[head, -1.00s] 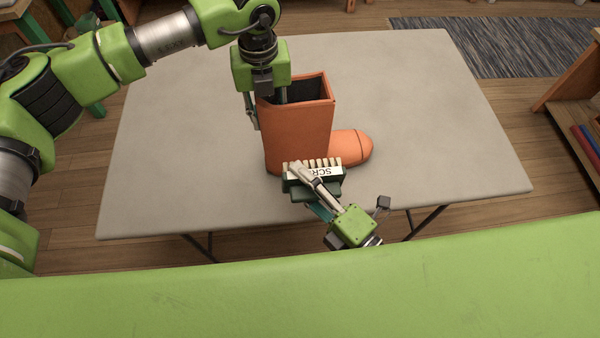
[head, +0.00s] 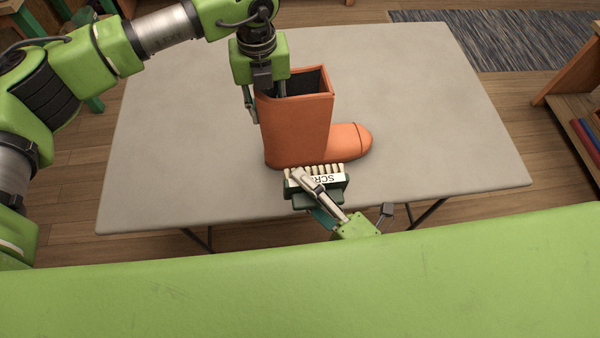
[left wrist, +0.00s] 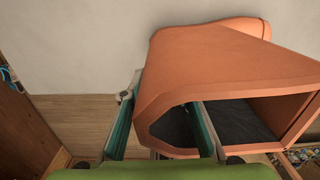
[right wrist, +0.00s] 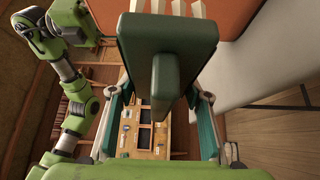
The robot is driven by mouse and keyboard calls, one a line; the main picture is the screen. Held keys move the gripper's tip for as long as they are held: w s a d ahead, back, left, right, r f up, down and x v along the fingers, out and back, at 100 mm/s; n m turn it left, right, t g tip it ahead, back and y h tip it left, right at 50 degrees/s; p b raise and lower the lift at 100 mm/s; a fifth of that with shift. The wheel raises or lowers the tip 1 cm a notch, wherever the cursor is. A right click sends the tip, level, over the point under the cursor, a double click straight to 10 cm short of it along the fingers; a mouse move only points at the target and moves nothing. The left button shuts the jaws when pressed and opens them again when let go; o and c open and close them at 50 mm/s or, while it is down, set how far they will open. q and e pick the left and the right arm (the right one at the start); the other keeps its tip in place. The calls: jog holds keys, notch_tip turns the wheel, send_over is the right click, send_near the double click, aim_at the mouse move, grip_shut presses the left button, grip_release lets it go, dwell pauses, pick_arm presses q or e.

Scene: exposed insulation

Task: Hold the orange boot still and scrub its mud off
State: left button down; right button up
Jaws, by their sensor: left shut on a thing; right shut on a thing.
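The orange boot (head: 295,130) stands upright on the table, toe to the right, opening up. No mud patch is clear on the sides I see. My left gripper (head: 266,104) is shut on the boot's left upper wall, one finger inside the opening; the boot wall (left wrist: 215,60) also shows in the left wrist view. My right gripper (head: 322,200) is shut on the dark green scrub brush (head: 318,192), which has a white label and pale bristles. The brush is at the boot's near lower side, bristles toward it; contact is unclear. The brush's back (right wrist: 165,45) fills the upper middle of the right wrist view.
The grey table (head: 430,110) is bare around the boot, with free room to the left and right. The brush is by the table's near edge. A wooden shelf (head: 570,105) stands at the right, and a dark rug (head: 510,40) lies behind.

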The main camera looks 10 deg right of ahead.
pick_arm(q)
jog(key=c, duration=1.5)
grip_release()
jog(key=shift+s+d+f, duration=0.2)
jog(key=shift+f, duration=0.05)
jog(key=shift+w, duration=0.15)
pick_arm(e)
jog(key=shift+w+d, duration=0.1)
pick_arm(q)
jog(key=shift+a+r, duration=0.1)
jog(key=shift+r, duration=0.3)
notch_tip(320, 180, up, 11)
jog(key=shift+r, duration=0.15)
jog(key=shift+d, duration=0.2)
pick_arm(e)
jog(key=shift+f, duration=0.1)
